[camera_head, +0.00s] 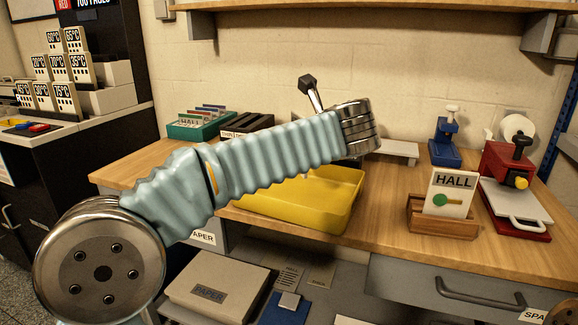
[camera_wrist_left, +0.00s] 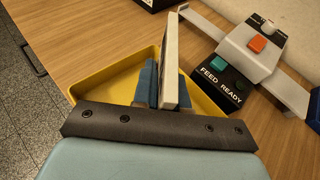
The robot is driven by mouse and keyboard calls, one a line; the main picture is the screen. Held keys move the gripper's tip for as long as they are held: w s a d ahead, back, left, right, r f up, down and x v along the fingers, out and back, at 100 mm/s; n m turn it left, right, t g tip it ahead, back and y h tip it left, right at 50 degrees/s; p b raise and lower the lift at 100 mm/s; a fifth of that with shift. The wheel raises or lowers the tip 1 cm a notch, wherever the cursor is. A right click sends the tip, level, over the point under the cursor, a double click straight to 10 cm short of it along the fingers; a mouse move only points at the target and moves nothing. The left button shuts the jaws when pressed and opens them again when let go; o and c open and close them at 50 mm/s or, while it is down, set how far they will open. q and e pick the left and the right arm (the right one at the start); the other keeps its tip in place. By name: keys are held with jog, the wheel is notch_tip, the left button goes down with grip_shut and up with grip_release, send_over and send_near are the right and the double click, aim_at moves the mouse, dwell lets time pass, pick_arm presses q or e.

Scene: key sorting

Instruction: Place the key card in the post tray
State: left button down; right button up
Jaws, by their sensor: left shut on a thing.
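My left arm crosses the head view from the left, and its gripper is hidden there behind the arm. In the left wrist view my left gripper (camera_wrist_left: 166,88) has its blue fingers closed on a thin pale card (camera_wrist_left: 171,52), seen nearly edge-on and standing upright between them. Its face and any print cannot be read. The yellow tray (camera_head: 335,218) lies on the wooden bench, partly covered by my arm. It also shows in the left wrist view (camera_wrist_left: 108,82), below and around the gripper; I cannot tell the card's height over it. My right gripper is not in view.
A HALL card with a green key (camera_head: 448,196) stands in a wooden holder (camera_head: 440,222) right of the tray. A red press (camera_head: 512,165) stands farther right. A FEED READY device (camera_wrist_left: 225,78) sits close right of the gripper. A teal file box (camera_head: 200,128) is at the back left.

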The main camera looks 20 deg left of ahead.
pick_arm(q)
jog(key=shift+w+a+f+b, duration=0.1)
jog(key=shift+w+a+f, duration=0.25)
jog(key=shift+f, duration=0.75)
jog(key=shift+w+a+f+b, duration=0.15)
jog(key=shift+a+f, duration=0.35)
jog(key=shift+f, duration=0.65)
jog(key=shift+w+a+f+b, duration=0.1)
jog(key=shift+w+a+f, duration=0.25)
jog(key=shift+f, duration=0.75)
jog(key=shift+s+a, duration=0.1)
jog(key=shift+f, duration=0.2)
jog(key=c, duration=1.2)
grip_release()
jog(key=shift+o, duration=0.2)
jog(key=shift+r, duration=0.15)
jog(key=shift+s+r, duration=0.15)
jog(key=b+v, duration=0.1)
jog(key=v, duration=1)
jog(key=shift+s+d, duration=0.25)
jog(key=shift+d, duration=0.1)
